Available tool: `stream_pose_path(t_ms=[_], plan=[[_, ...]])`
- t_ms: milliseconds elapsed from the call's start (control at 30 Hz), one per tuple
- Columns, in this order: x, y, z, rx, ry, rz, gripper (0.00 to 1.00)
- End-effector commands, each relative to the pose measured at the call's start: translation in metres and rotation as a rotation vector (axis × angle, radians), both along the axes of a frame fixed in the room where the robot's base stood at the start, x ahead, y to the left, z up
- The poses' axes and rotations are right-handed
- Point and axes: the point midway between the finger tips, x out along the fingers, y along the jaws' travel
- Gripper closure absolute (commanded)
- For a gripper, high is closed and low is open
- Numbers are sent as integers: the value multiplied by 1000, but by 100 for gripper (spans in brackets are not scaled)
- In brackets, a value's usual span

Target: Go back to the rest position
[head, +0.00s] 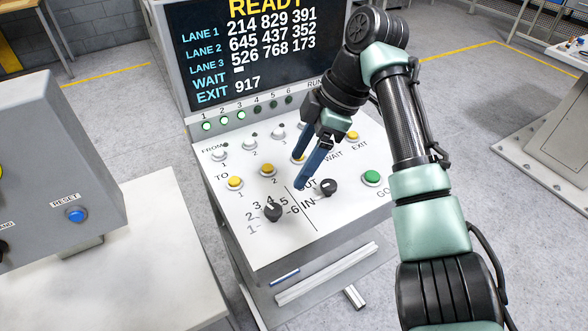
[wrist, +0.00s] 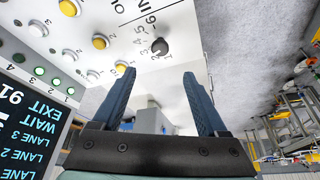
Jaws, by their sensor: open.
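My gripper (head: 311,168) hangs over the sloped white control panel (head: 330,215) in the head view. Its two blue fingers are apart and hold nothing. They also show in the wrist view (wrist: 156,85), with grey floor and the panel's edge beyond. The fingertips point down near the IN/OUT knob (head: 328,187); I cannot tell whether they touch the panel. A numbered black knob (head: 273,211) is to the lower left of the fingers. My gripper hides part of a yellow button behind it.
The screen (head: 250,45) reads READY above the panel. Three of the small lamps below it are lit green. A green GO button (head: 371,178) is at the panel's right. A grey box with a blue RESET button (head: 75,214) stands at left. Open floor lies behind.

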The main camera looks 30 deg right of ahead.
Motion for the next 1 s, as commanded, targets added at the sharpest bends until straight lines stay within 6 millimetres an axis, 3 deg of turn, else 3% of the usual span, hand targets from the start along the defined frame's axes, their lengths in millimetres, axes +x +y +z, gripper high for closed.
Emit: stream_pose_path(t_ms=[567, 633, 767, 833, 900, 1000], plan=[[0, -1, 2, 0, 0, 0, 24], [7, 6, 3, -8, -24, -7, 24], [44, 39, 16, -38, -161, -71, 24], [72, 68, 34, -43, -295, -137, 24], [98, 100, 61, -20, -454, -220, 24], [119, 143, 113, 64, -688, -345, 24]])
